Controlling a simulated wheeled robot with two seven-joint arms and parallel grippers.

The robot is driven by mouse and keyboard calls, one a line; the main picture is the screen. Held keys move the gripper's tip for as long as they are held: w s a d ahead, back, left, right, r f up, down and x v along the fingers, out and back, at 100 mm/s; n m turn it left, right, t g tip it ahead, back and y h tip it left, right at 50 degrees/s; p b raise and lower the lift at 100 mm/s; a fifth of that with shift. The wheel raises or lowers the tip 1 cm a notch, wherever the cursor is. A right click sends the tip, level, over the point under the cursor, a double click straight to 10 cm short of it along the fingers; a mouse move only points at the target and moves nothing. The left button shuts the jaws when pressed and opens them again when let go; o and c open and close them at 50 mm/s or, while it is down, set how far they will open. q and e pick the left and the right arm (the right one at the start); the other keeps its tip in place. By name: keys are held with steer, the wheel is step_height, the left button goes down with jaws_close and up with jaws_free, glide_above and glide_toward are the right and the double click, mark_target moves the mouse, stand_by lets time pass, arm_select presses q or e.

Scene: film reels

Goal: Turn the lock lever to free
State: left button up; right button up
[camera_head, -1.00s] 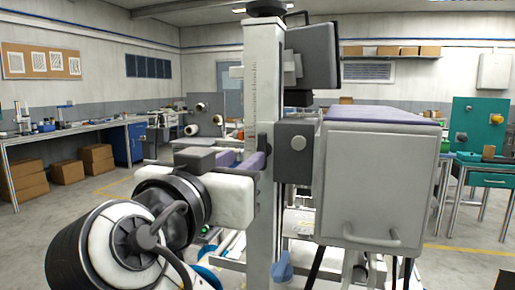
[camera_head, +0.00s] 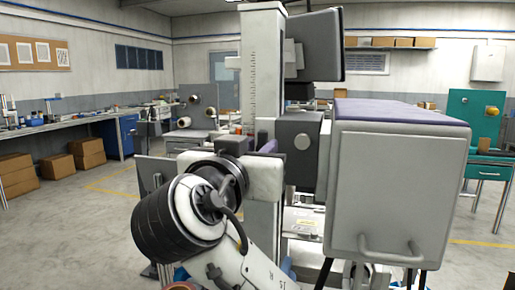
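I cannot make out a lock lever for certain. A small blue part (camera_head: 287,266) shows low beside the column, partly hidden. My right arm rises from the bottom of the view, bent, with its wrist in front of the column. My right gripper (camera_head: 262,147) shows only as small purple parts beyond the wrist, by the column. Its fingertips are too hidden to tell open from shut. My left gripper is not in view.
A large grey box (camera_head: 397,185) with a purple top and a front handle fills the right, close to the column. A dark panel (camera_head: 314,45) is mounted high on the column. Cardboard boxes (camera_head: 87,152) and benches stand behind on the left. The floor at left is open.

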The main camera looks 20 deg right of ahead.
jaws_close()
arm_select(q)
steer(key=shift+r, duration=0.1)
arm_select(e)
steer(key=n+p, duration=0.2)
steer(key=n, duration=0.1)
steer(key=shift+w+a+n, duration=0.1)
steer(key=shift+a+n, duration=0.05)
steer(key=shift+n, duration=0.25)
steer(key=shift+a+n+p, duration=0.1)
steer(key=shift+n+p, duration=0.7)
steer(key=shift+n, duration=0.2)
arm_select(q)
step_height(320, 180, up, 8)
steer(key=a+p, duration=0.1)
steer(key=p, duration=0.5)
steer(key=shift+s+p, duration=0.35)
steer(key=shift+p, duration=0.05)
arm_select(e)
steer(key=shift+w+a+f+n, duration=0.1)
steer(key=shift+f+n, duration=0.1)
steer(key=shift+n, duration=1.8)
steer(key=shift+w+a+f+n, duration=0.1)
steer(key=shift+f+n, duration=0.05)
steer(key=shift+n, duration=1.85)
steer(key=shift+w+a+f+n, duration=0.1)
steer(key=shift+f+n, duration=0.1)
steer(key=shift+n, duration=1.8)
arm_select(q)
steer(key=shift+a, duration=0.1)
